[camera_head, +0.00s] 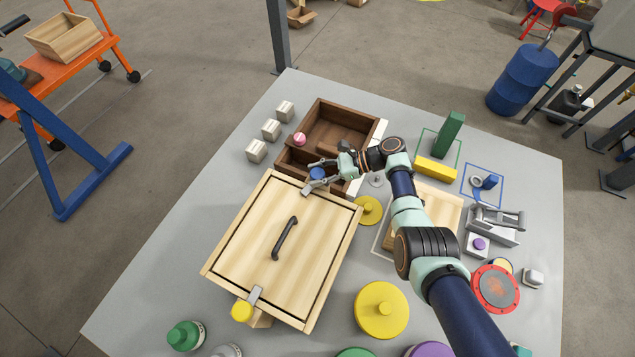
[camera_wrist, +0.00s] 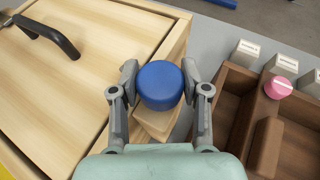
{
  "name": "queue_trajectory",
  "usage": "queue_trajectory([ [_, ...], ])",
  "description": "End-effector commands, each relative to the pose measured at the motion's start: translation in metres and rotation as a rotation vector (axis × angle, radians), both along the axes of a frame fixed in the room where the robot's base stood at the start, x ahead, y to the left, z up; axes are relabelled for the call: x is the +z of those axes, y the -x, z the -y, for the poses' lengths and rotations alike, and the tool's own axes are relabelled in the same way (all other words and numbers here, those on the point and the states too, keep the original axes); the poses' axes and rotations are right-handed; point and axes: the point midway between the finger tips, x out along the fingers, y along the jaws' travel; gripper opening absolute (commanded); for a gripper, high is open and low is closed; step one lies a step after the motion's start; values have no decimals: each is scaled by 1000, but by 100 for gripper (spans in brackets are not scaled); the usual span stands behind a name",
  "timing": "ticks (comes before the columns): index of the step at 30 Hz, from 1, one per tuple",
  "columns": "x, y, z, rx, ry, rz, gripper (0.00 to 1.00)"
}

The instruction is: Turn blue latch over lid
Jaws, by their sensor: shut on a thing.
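The wooden box has a light wooden lid (camera_head: 265,250) with a dark handle (camera_head: 286,238); the lid also shows in the wrist view (camera_wrist: 70,95). The blue latch (camera_head: 317,173) is at the box's far edge, and its round knob (camera_wrist: 160,86) stands above a wooden block. My gripper (camera_wrist: 160,80) is shut on the blue knob, one finger on each side. In the head view my gripper (camera_head: 314,177) partly covers the latch. I cannot make out the latch's bar or its direction. A yellow latch (camera_head: 242,311) at the near edge has its metal bar (camera_head: 256,296) over the lid.
Yellow discs (camera_head: 381,310) and a metal fixture (camera_head: 494,224) lie to the right.

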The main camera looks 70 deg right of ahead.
Motion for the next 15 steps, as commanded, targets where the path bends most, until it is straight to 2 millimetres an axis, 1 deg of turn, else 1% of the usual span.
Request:
queue_trajectory([
  [1, -11, -1, 2, 35, 4, 1, 11],
  [9, -8, -1, 0, 201, 2, 0, 11],
  [15, -5, -1, 0, 266, 0, -1, 11],
])
